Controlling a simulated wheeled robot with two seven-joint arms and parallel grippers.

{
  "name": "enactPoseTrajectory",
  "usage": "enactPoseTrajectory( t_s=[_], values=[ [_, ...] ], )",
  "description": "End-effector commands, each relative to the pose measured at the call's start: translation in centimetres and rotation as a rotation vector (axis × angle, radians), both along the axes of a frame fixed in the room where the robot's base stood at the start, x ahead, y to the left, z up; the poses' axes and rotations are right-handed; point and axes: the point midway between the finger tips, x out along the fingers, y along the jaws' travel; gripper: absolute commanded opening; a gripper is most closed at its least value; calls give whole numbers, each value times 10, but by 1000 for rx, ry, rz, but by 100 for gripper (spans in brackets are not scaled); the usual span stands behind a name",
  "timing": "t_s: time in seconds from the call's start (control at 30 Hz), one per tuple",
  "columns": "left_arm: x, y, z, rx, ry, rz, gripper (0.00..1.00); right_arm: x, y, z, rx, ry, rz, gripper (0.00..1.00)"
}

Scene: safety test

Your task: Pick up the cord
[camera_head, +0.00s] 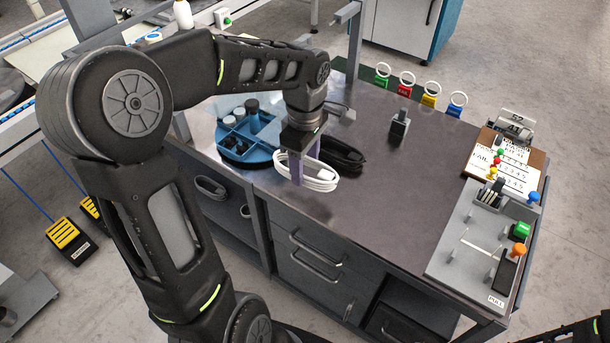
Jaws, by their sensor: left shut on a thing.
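A white coiled cord (322,181) is at the left part of the dark tabletop (400,200). My left gripper (296,176) points down over the cord's left side, with its purplish fingers shut on it. The cord looks to be at or just above the table; I cannot tell whether it touches. A black coiled cord (343,154) lies just behind and to the right of the white one. The task does not say which cord is meant. My right gripper does not show; only a bit of dark arm is at the bottom right corner.
A blue divided tray (262,154) with several small containers stands left of the gripper. A small black device (399,126) stands toward the back. Several coloured ring tags (406,80) line the back edge. A clipboard (518,155) and a grey test panel (470,250) are at the right. The table's middle is clear.

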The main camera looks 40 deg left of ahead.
Motion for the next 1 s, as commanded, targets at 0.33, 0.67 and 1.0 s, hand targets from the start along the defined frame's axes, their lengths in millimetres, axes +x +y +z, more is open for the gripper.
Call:
enactPoseTrajectory(
  t_s=[0.33, 0.67, 1.0],
  values=[
    [0, 0, 37, 0, 0, 1, 5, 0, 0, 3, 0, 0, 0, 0],
    [0, 0, 37, 0, 1, 1, 5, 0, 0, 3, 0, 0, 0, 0],
    [3, -3, 35, -1, 1, -36, 5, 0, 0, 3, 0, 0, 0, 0]
  ],
)
